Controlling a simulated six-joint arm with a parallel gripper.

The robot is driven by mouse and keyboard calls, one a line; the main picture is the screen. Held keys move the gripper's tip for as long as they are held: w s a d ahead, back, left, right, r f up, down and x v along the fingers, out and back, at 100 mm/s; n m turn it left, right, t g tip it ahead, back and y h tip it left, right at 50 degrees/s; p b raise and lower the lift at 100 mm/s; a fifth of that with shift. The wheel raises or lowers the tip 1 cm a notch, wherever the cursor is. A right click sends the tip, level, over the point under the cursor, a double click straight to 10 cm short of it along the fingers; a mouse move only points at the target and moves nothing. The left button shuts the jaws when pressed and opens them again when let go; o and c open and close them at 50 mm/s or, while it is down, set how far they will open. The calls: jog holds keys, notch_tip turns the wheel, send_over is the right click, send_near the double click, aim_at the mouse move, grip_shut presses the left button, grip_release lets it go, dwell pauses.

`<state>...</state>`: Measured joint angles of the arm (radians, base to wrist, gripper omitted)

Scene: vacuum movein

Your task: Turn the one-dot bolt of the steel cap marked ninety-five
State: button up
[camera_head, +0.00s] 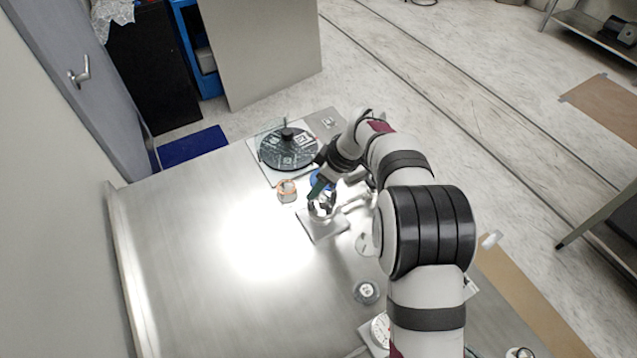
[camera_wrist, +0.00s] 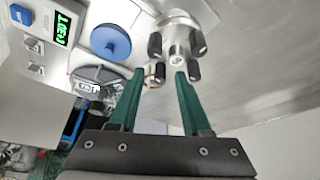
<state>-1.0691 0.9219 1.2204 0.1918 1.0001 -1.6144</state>
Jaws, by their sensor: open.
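A steel cap (camera_wrist: 179,36) with several black-gripped bolts stands ahead of my gripper in the wrist view. A small white label (camera_wrist: 177,60) on it is too small to read, and I cannot make out dots on the bolts. My gripper (camera_wrist: 160,77) is open, its two green fingers apart. A black bolt (camera_wrist: 155,70) shows between the fingertips, and another (camera_wrist: 193,70) is beside the right fingertip. I cannot tell whether they touch. In the head view my gripper (camera_head: 321,193) is low over a pale plate (camera_head: 325,230) and hides most of the cap.
A blue disc (camera_wrist: 110,42) and a green-digit display (camera_wrist: 62,27) lie left of the cap in the wrist view. In the head view a large black disc (camera_head: 288,150) and a copper-rimmed pot (camera_head: 287,191) are close by. The table's left side (camera_head: 190,260) is clear.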

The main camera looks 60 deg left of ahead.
grip_shut()
jog(key=shift+m, duration=0.3)
dwell(0.3)
jog(key=m+t, duration=0.1)
jog(key=m, duration=0.2)
jog(key=shift+s, duration=0.2)
jog(key=m+t, duration=0.1)
jog(key=m, duration=0.3)
jog(key=shift+s+t+y, duration=0.1)
jog(key=shift+t+y, duration=0.3)
jog(key=m, duration=0.2)
jog(key=m+t, duration=0.1)
jog(key=m, duration=0.1)
jog(key=shift+s+t, duration=0.1)
jog(key=shift+t, duration=0.2)
jog(key=shift+m+t+h, duration=0.4)
jog(key=shift+m+h, duration=0.1)
jog(key=shift+m, duration=1)
